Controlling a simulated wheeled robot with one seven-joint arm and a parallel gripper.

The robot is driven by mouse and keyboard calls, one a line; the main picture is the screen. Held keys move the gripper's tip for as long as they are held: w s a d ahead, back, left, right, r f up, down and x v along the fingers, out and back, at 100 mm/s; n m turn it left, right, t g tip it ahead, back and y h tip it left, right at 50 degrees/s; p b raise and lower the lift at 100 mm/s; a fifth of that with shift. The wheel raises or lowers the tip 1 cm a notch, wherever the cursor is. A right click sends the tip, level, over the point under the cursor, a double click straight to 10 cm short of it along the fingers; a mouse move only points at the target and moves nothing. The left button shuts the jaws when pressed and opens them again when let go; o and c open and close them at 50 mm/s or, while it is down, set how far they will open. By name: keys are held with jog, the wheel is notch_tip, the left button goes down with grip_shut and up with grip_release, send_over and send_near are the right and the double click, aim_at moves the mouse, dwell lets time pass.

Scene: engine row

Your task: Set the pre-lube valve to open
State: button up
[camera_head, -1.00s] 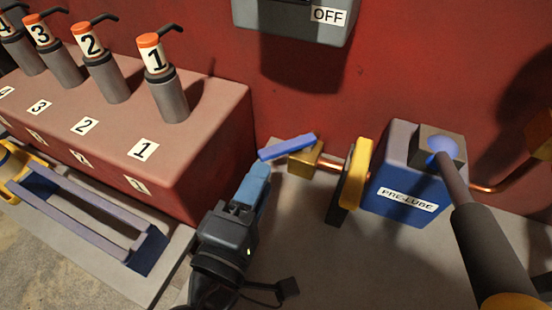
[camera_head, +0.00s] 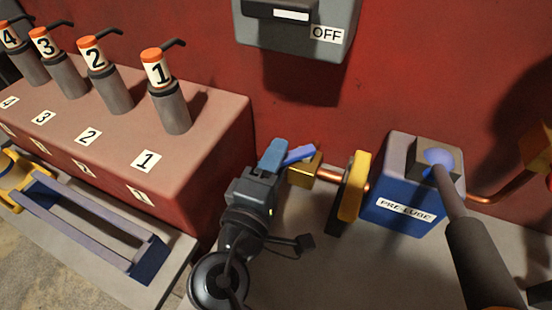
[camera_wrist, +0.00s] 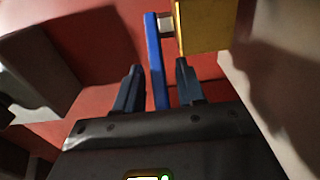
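The pre-lube valve is a brass block (camera_head: 305,169) on a copper pipe, with a blue lever (camera_head: 300,153) slanting left from it. My gripper (camera_head: 273,153) is at the lever's left end and covers part of it. In the wrist view my gripper's two fingers (camera_wrist: 158,66) stand apart with the blue lever (camera_wrist: 155,55) between them. The brass block (camera_wrist: 205,25) is just beyond the right finger.
A yellow wheel (camera_head: 354,187) and the blue PRE-LUBE box (camera_head: 402,215) stand right of the valve. The red engine block (camera_head: 215,165) with numbered injectors (camera_head: 170,105) is at left. A grey OFF switch box (camera_head: 300,35) hangs above on the red wall.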

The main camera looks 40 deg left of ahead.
grip_shut()
dwell(0.3)
